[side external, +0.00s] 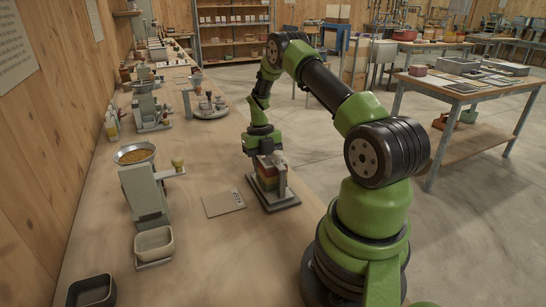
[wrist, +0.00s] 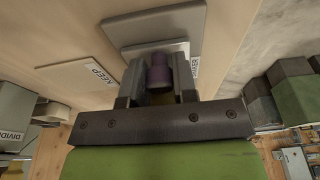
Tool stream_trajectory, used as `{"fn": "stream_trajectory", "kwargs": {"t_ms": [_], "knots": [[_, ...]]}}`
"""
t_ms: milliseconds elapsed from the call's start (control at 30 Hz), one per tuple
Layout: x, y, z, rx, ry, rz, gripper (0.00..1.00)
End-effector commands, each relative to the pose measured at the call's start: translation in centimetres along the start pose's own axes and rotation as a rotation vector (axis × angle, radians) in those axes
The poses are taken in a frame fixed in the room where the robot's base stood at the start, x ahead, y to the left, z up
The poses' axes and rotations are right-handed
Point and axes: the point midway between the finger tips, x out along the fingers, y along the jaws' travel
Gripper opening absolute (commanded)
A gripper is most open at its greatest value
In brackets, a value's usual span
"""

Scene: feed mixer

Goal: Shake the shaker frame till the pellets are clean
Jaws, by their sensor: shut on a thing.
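A flat card (side external: 223,203) lies left of the frame; it reads KEEP in the wrist view (wrist: 90,70). A machine with a pan of yellow-brown grain (side external: 135,153), a pale bin (side external: 153,243) and a dark bin (side external: 90,291) stand further left. Bench around the card is clear.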

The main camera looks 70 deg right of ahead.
Motion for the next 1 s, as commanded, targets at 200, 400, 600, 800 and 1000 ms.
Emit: {"fn": "stream_trajectory", "kwargs": {"t_ms": [200,400,600,800,1000], "knots": [[-0.4,-0.1,2.1,0.001,-0.003,0.0,0.13],[-0.4,-0.1,1.7,0.0,0.002,-0.001,0.13],[0.1,-0.1,-0.3,0.0,0.003,-0.001,0.13],[0.1,-0.1,-0.1,0.0,-0.002,-0.001,0.13],[-0.3,-0.1,1.9,0.001,-0.003,0.0,0.13]]}}
